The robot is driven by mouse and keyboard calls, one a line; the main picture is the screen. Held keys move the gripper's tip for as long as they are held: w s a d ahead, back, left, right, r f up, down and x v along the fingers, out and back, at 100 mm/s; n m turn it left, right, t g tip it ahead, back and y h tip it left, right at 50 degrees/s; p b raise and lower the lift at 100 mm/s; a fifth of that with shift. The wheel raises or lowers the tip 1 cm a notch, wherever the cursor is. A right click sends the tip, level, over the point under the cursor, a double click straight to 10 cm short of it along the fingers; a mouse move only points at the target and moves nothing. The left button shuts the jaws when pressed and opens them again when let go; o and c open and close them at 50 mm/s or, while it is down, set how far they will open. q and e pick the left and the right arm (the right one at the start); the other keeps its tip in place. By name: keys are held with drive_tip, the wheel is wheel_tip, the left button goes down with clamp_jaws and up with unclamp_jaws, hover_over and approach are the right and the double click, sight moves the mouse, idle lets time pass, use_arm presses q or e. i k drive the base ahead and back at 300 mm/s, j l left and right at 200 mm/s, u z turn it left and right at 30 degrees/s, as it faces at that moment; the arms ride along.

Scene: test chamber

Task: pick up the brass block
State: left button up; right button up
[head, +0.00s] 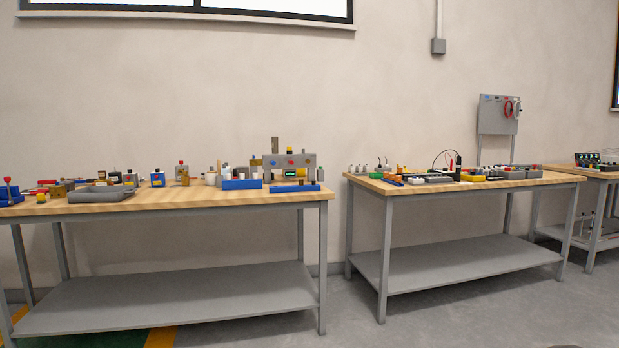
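A small brass-coloured block (58,191) sits on the left workbench (150,204), left of a grey tray (101,194). It is small in the view and other brownish and yellowish pieces are nearby, so I cannot be certain that it is the brass block. Another brownish upright piece (275,145) shows at the grey panel unit on the right part of the same bench. Neither of my grippers is in view.
A blue bin (241,184) and a grey panel unit with knobs (290,162) stand on the left bench's right part. A second bench (470,185) with tools stands to the right, beyond a narrow gap. The visible floor (450,315) in front is clear.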

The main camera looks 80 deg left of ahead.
sight(55, 191)
drive_tip(key=u, duration=4)
